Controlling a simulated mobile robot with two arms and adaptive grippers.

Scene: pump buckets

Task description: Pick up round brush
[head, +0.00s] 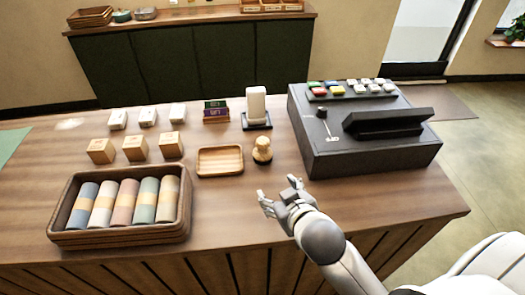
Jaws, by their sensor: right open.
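A small round brush (262,150) with a rounded tan top and a dark band stands upright on the wooden counter, just right of a small wooden tray (220,173). My right gripper (278,188) is in front of the brush and slightly to its right. Its fingers are spread apart and empty, and it does not touch the brush. My left gripper is out of view.
A large black cash register (365,160) stands right of the brush. A white device on a black stand (256,122) is behind it. Small boxes (135,148) and a wooden crate of coloured rolls (70,242) are on the left. The counter around my gripper is clear.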

